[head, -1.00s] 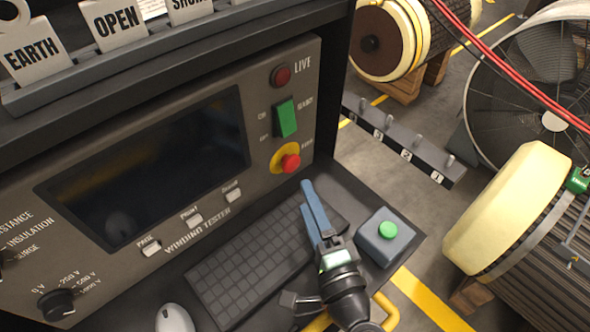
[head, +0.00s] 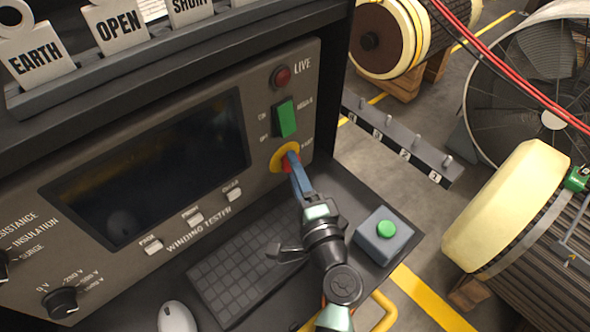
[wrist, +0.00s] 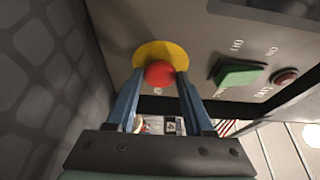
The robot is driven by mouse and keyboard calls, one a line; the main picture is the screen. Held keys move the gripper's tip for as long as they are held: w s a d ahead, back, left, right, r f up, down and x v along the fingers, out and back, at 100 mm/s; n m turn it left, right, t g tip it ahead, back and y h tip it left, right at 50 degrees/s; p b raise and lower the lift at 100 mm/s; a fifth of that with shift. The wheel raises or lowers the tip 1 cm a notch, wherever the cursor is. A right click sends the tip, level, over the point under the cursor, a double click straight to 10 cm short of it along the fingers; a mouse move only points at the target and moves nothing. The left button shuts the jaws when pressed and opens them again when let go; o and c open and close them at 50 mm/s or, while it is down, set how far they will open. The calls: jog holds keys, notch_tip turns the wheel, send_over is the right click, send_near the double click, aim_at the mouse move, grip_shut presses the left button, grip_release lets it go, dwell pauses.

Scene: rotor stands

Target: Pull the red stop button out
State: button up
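The red stop button (wrist: 160,73) sits on a yellow disc (wrist: 172,49) on the tester's front panel. In the wrist view my gripper (wrist: 160,79) has its two blue fingers spread, one on each side of the button. The fingertips reach the button's level, with what looks like a narrow gap on the left; contact on the right is hard to tell. In the head view my gripper (head: 291,160) points at the disc (head: 279,160), and its fingers hide most of the button.
The green switch (head: 286,118) and red LIVE lamp (head: 282,76) are above the button. A keyboard (head: 243,262) and a grey box with a green button (head: 384,239) are on the shelf below.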

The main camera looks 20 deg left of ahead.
grip_shut()
jog(key=shift+s+d+f+b, duration=0.1)
jog(key=shift+s+d+b, duration=0.2)
jog(key=shift+d+b, duration=0.2)
jog(key=o, duration=0.6)
grip_release()
jog(key=shift+s+d, duration=0.1)
jog(key=b+v, duration=0.1)
jog(key=v, duration=1.1)
jog(key=shift+s+d, duration=0.2)
jog(key=shift+s, duration=0.1)
